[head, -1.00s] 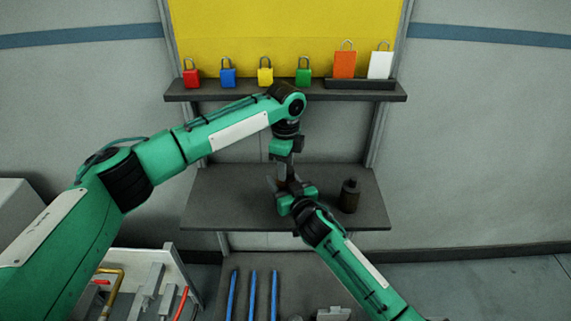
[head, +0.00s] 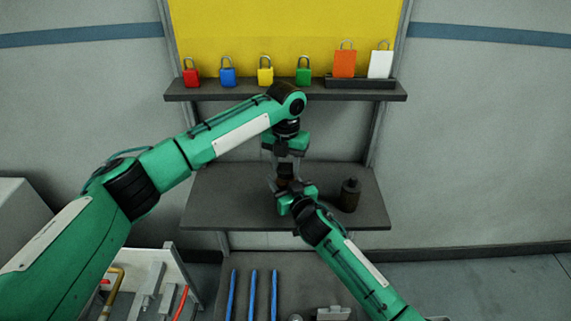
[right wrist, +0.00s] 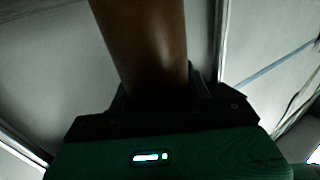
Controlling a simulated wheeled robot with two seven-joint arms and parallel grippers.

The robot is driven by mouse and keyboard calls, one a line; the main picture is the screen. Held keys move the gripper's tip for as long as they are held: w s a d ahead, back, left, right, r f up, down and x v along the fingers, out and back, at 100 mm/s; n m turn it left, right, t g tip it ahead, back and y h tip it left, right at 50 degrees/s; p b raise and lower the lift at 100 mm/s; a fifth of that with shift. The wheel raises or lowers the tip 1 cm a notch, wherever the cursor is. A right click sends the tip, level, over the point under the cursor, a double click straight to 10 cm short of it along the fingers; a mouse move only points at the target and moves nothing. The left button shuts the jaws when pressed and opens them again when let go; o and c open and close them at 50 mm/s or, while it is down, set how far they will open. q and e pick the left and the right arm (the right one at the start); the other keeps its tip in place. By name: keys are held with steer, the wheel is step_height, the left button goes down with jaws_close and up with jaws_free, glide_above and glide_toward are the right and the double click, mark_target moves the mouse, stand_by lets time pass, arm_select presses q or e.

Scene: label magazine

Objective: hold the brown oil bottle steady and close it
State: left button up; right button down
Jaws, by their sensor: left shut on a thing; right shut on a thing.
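A brown oil bottle (head: 285,171) stands upright over the middle shelf, between my two grippers in the head view. My right gripper (head: 280,188) is shut on its body from the front. In the right wrist view the brown bottle (right wrist: 145,45) rises between the two dark fingers of my right gripper (right wrist: 158,90). My left gripper (head: 286,160) points down from above, shut at the bottle's top. The cap is hidden by its fingers, so its seating cannot be seen.
The upper shelf (head: 220,95) carries several coloured padlocks and an orange and a white tag (head: 379,66). Blue rods (head: 253,295) lie below. The middle shelf's left part is clear.

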arm_select(q)
steer(key=shift+m, duration=1.4)
steer(key=o, duration=0.9)
steer(key=shift+o, duration=0.2)
